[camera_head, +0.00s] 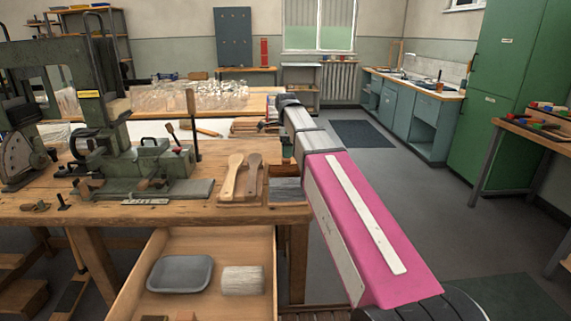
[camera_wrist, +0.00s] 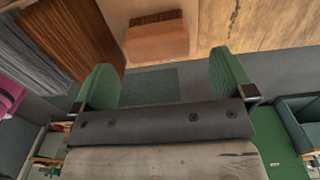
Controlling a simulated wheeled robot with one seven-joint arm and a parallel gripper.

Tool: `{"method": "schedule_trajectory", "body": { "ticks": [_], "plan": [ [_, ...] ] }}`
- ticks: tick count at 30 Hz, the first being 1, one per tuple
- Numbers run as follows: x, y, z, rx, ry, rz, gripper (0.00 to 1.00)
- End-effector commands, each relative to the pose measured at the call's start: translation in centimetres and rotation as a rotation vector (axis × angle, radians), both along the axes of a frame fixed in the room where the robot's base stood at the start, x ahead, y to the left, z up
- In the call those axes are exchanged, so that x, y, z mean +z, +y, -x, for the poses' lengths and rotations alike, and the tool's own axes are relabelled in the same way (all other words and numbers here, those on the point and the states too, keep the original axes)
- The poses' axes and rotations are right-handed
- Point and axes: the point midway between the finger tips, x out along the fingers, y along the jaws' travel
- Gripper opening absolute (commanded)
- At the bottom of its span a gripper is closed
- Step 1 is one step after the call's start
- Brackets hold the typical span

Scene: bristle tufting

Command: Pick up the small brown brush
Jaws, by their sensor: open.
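The small brown brush (camera_wrist: 157,42) shows in the wrist view at top centre. It has a plain reddish-brown block and a dark bristle strip along its far side, and it lies on the pale wood at the bench edge. My gripper (camera_wrist: 164,68) is open, with a green-padded finger on either side of the view. The brush lies ahead of the gap between the fingertips, a little nearer the left finger, and I see no contact. In the head view my pink and grey arm reaches over the bench's right end; my gripper and the brush cannot be made out there.
A dark wooden tray with grey material (camera_head: 287,190) sits at the bench corner, left of the gripper in the wrist view. Two wooden brush handles (camera_head: 241,178) and a green machine (camera_head: 125,140) stand farther left. An open drawer (camera_head: 213,301) juts out below. Floor lies right.

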Motion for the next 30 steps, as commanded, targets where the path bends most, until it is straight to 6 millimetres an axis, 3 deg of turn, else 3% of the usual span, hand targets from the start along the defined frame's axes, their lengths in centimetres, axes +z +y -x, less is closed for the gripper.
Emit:
{"method": "schedule_trajectory", "body": {
  "ticks": [8,18,26,30],
  "plan": [
    [-1.8,0.0,0.1,0.000,0.001,0.000,1.00],
    [-6.0,0.2,0.3,0.000,0.001,0.000,1.00],
    [-6.2,0.2,0.3,0.000,0.000,0.000,1.00],
    [-6.2,0.2,0.3,0.000,0.000,0.000,0.54]
  ]
}}
